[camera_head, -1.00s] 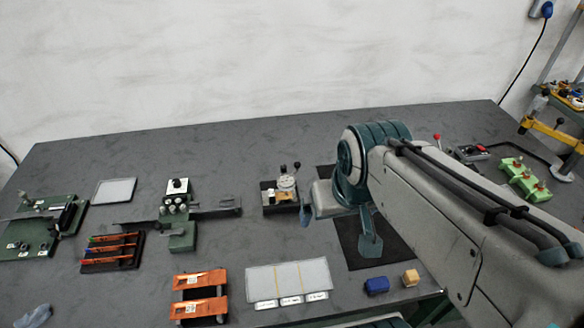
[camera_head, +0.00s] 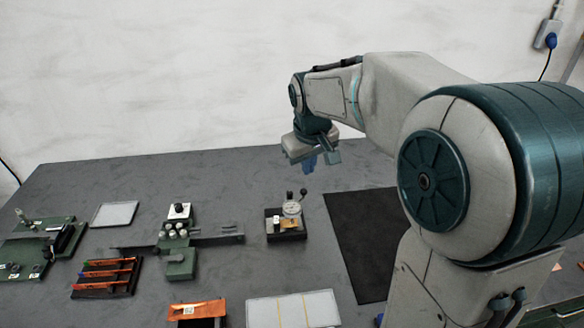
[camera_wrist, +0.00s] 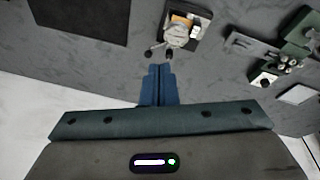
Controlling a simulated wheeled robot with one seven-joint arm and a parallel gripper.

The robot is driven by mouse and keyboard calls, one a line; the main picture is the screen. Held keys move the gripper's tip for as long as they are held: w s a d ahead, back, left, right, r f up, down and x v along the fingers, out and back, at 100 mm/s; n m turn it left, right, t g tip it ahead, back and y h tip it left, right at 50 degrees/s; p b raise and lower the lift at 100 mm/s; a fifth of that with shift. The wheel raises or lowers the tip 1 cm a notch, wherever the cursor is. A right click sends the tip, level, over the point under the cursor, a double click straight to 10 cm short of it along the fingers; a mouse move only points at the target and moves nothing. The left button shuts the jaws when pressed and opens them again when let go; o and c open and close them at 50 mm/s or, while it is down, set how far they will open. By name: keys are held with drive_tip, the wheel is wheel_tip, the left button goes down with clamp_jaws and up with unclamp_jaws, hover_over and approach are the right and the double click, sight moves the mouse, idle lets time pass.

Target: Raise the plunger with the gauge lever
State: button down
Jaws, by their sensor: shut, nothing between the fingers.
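The dial gauge (camera_head: 291,209) stands on a dark square base (camera_head: 287,233) near the middle of the table. Its lever (camera_head: 303,194) ends in a dark knob at the upper right of the dial, and a second dark knob sits on top. A copper-coloured piece lies on the base below the dial. In the wrist view the gauge (camera_wrist: 176,36) is beyond the fingertips, with both knobs towards me. The plunger is too small to make out. My gripper (camera_head: 310,165) is shut and empty, above and behind the gauge in the head view; its blue fingers (camera_wrist: 158,70) are together.
A black mat (camera_head: 360,240) lies right of the gauge. A green fixture with knobs (camera_head: 180,260) stands to the left, beside a rack of orange-handled pieces (camera_head: 107,275). A white sectioned tray (camera_head: 290,312) is in front. The table around the gauge is bare.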

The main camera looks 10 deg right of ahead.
drive_tip(key=w+d+f+y+b, duration=0.1)
drive_tip(key=w+f, duration=0.3)
drive_tip(key=w, duration=0.4)
drive_tip(key=w+f+n+y+b, duration=0.1)
drive_tip(key=w+f, duration=0.3)
drive_tip(key=w, duration=0.5)
drive_tip(key=shift+d+f+n+y+b, duration=0.3)
drive_tip(key=shift+d+b, duration=0.05)
drive_tip(key=shift+b, duration=0.25)
drive_tip(key=shift+w+f, duration=0.1)
drive_tip(key=shift+f+p, duration=1.1)
drive_tip(key=shift+f, duration=4.25)
